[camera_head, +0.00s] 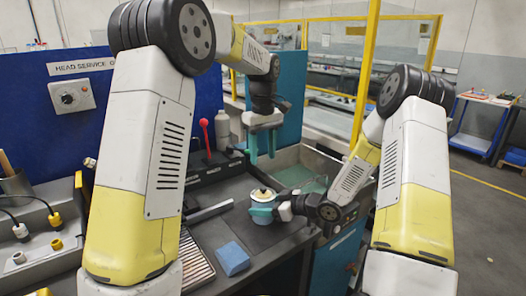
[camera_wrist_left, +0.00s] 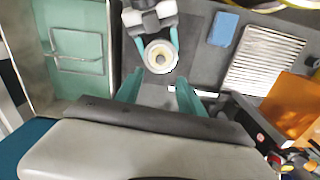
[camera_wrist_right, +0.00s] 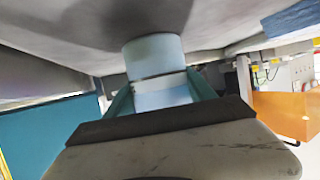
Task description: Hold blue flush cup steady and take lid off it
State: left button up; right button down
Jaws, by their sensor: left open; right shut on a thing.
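The blue flush cup (camera_head: 262,213) stands on the dark mat of the bench, with its cream lid (camera_head: 263,194) on top. My right gripper (camera_head: 280,209) is shut on the cup's side from the right. The right wrist view shows the pale blue cup (camera_wrist_right: 153,54) between its teal fingers. My left gripper (camera_head: 263,156) is open and empty above and behind the cup, fingers pointing down. In the left wrist view the round lid (camera_wrist_left: 160,56) lies beyond its open fingertips (camera_wrist_left: 158,85), apart from them. The right fingers partly hide the cup's sides.
A blue block (camera_head: 233,259) and a slotted metal tray (camera_head: 195,262) lie left of the cup. A sink-like basin (camera_head: 309,165) is behind right. A red-topped lever (camera_head: 205,137) and a grey bottle (camera_head: 222,129) stand at the back. The mat left of the cup is mostly clear.

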aim_at(263, 187)
pick_arm(q)
notch_tip(263, 187, down, 11)
jog(key=m, duration=0.2)
jog(key=shift+f+m, duration=0.1)
jog(key=shift+m, duration=0.3)
dwell(0.3)
grip_shut()
jog(key=shift+r, duration=0.2)
dwell(0.7)
